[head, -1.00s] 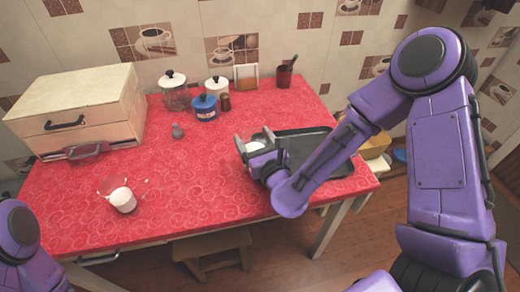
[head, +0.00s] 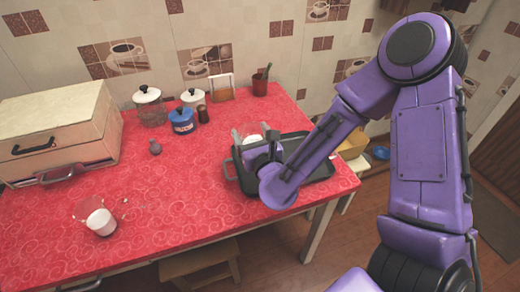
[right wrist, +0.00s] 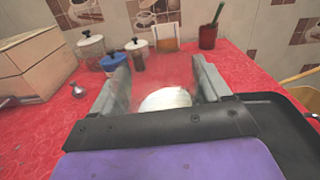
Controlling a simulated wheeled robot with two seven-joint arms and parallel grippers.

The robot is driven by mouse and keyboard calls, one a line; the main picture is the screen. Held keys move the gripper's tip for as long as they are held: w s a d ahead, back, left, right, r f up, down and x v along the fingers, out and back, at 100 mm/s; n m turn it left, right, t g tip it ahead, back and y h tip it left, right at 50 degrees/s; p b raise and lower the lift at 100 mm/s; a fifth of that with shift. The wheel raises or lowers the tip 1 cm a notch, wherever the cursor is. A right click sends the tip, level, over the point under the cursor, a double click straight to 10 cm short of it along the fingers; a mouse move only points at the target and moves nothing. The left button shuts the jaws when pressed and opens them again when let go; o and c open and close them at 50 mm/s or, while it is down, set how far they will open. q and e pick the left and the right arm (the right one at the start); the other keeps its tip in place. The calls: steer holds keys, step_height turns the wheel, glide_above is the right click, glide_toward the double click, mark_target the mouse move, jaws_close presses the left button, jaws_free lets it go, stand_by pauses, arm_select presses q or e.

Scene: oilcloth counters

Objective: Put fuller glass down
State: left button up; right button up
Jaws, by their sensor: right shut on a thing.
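My right gripper (head: 259,143) is shut on a clear glass (head: 250,131) with white contents. It holds the glass over the left part of a black tray (head: 318,170); I cannot tell if the glass touches the tray. In the right wrist view the white contents (right wrist: 166,99) show between the two grey fingers, and the glass's lower part is hidden by the gripper body. My left gripper is out of view.
A cream drawer box (head: 55,130) stands at the back left. A lidded jar (head: 150,110), a blue pot (head: 182,121) and a red cup (head: 260,86) stand along the back. A small grey item (head: 155,147) lies mid-table. The tray's right part is clear.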

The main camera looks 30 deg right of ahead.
steer(key=d+f, duration=0.1)
steer(key=f, duration=0.1)
steer(key=w+d+f, duration=0.1)
steer(key=f, duration=0.2)
steer(key=d+f, duration=0.1)
steer(key=f, duration=0.1)
steer(key=shift+w+d+f, duration=0.25)
steer(key=shift+w, duration=0.1)
steer(key=shift+w+f, duration=0.1)
steer(key=shift+f, duration=0.2)
steer(key=shift+f, duration=0.15)
steer(key=o, duration=1.4)
